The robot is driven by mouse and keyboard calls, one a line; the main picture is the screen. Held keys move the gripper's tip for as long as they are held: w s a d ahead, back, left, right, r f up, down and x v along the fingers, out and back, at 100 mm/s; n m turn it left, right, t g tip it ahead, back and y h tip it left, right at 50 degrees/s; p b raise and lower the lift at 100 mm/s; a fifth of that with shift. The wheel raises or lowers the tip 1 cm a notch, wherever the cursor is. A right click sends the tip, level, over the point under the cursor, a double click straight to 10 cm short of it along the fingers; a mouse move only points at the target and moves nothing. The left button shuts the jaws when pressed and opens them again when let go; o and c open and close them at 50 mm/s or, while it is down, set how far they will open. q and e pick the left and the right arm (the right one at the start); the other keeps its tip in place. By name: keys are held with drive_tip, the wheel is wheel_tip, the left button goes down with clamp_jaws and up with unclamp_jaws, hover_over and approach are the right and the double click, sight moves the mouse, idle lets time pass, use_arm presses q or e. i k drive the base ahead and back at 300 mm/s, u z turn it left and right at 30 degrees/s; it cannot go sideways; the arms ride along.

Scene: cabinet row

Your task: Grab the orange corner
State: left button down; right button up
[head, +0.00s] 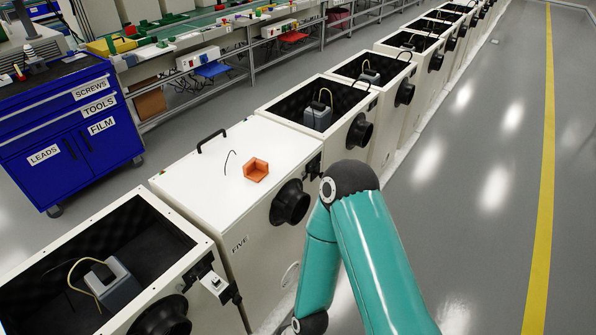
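The orange corner (256,170) is a small block with raised walls. It sits on the white closed lid (205,185) of the cabinet marked FIVE, near the lid's right side. My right arm comes in from the lower right and bends down in front of the cabinets; its gripper is out of the picture. The arm is apart from the orange corner. My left gripper is not in the picture.
A black handle (212,140) and a thin dark wire (229,160) are on the lid. Black round ports (291,203) stick out from the cabinet fronts. Neighbouring cabinets (110,265) are open. A blue tool cart (75,140) stands at left. The right-hand floor is clear.

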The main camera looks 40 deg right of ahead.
sight(256, 169)
drive_tip(key=u, duration=0.45)
drive_tip(key=i, duration=0.1)
drive_tip(key=z, duration=1.05)
drive_tip(key=k, duration=0.9)
drive_tip(key=z, duration=0.2)
drive_tip(key=i, duration=0.9)
drive_tip(key=u, duration=0.25)
drive_tip(key=k, duration=0.8)
drive_tip(key=z, duration=0.2)
drive_tip(key=i, duration=0.7)
